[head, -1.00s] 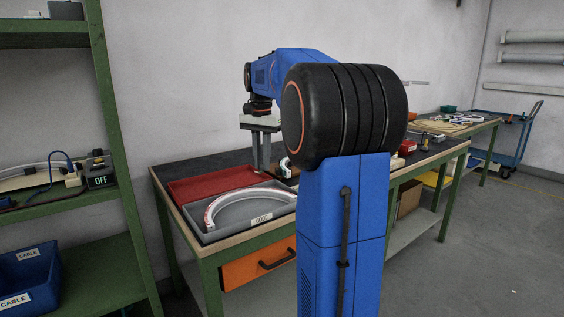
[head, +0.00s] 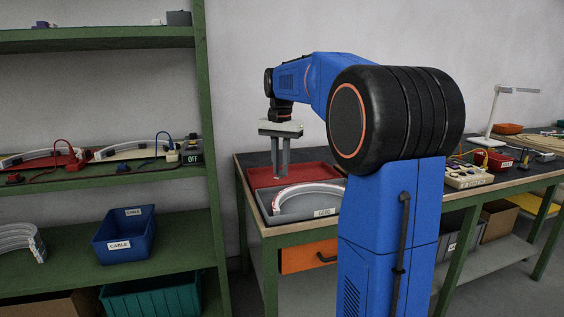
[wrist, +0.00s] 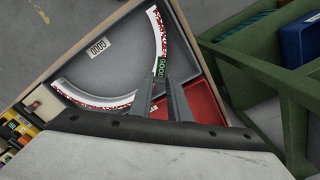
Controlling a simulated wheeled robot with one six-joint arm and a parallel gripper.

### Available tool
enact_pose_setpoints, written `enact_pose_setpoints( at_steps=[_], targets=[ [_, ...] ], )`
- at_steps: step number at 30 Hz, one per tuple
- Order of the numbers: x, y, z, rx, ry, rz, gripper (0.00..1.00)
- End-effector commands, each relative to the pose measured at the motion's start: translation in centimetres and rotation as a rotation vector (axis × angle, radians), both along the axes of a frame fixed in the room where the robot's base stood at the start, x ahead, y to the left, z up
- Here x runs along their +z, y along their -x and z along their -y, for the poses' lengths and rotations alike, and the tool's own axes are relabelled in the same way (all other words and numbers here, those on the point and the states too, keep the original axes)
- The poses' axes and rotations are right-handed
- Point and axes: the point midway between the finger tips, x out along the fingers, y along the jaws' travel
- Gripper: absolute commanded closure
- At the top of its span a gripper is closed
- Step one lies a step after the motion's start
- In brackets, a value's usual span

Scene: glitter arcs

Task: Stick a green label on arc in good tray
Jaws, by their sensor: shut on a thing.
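The arc (head: 300,190), white with a red speckled face, lies in the grey good tray (head: 268,208) at the table's near left corner. In the wrist view the arc (wrist: 95,101) curves around the inside of the grey tray (wrist: 116,68). My gripper (head: 281,172) points down over the trays. I cannot tell whether the label touches the arc.
A red tray (head: 262,178) lies behind the grey one; it also shows in the wrist view (wrist: 205,104). A socket block (head: 468,175) is on the table's right part.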

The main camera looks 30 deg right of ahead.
Motion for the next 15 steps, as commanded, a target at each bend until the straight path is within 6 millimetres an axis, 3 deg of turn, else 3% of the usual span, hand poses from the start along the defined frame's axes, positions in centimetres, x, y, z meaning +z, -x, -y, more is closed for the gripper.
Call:
enact_pose_setpoints(
  at_steps=[15],
  targets=[
    [-3.9,0.0,0.0,-0.001,0.000,0.000,1.00]
  ],
)
